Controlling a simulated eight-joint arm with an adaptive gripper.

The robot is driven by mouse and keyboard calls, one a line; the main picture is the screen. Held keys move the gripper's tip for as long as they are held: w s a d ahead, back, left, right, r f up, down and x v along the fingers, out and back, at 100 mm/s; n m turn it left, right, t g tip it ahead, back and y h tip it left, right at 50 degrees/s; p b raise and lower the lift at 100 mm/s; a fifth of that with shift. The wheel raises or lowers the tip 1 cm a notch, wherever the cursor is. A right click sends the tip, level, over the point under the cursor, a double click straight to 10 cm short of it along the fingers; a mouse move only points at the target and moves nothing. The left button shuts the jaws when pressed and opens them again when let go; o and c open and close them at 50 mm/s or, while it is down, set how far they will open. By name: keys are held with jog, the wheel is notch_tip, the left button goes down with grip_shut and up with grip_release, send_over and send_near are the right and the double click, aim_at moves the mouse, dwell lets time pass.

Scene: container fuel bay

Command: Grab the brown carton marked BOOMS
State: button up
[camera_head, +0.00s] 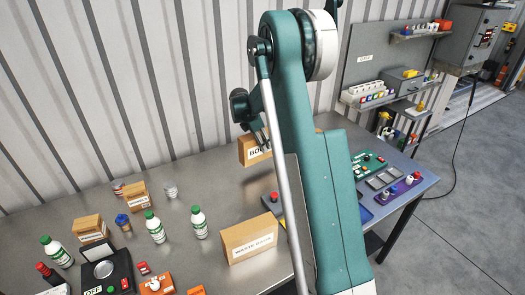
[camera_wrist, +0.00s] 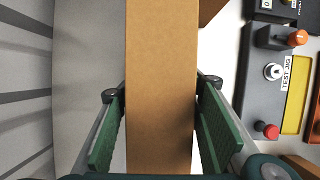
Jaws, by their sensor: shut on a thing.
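The brown carton marked BOOMS (camera_head: 252,151) is in the head view, near the back of the bench beside my arm. Only the first letters of its label show; my arm hides its right part. My gripper (camera_head: 264,138) reaches it from above and is mostly hidden there by my arm. In the wrist view, the carton (camera_wrist: 160,70) runs between the two green finger pads of my gripper (camera_wrist: 160,125), which are shut on its sides. I cannot tell whether its base touches the bench.
A WASTE BAGS carton (camera_head: 249,238) stands in front. White-green bottles (camera_head: 156,227) and small cartons (camera_head: 136,195) stand to the left. A grey test jig (camera_wrist: 275,95) with knobs lies close on the right in the wrist view. The corrugated wall (camera_head: 120,90) is behind.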

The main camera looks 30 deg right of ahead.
jog(key=shift+r, duration=1.8)
jog(key=shift+r, duration=0.1)
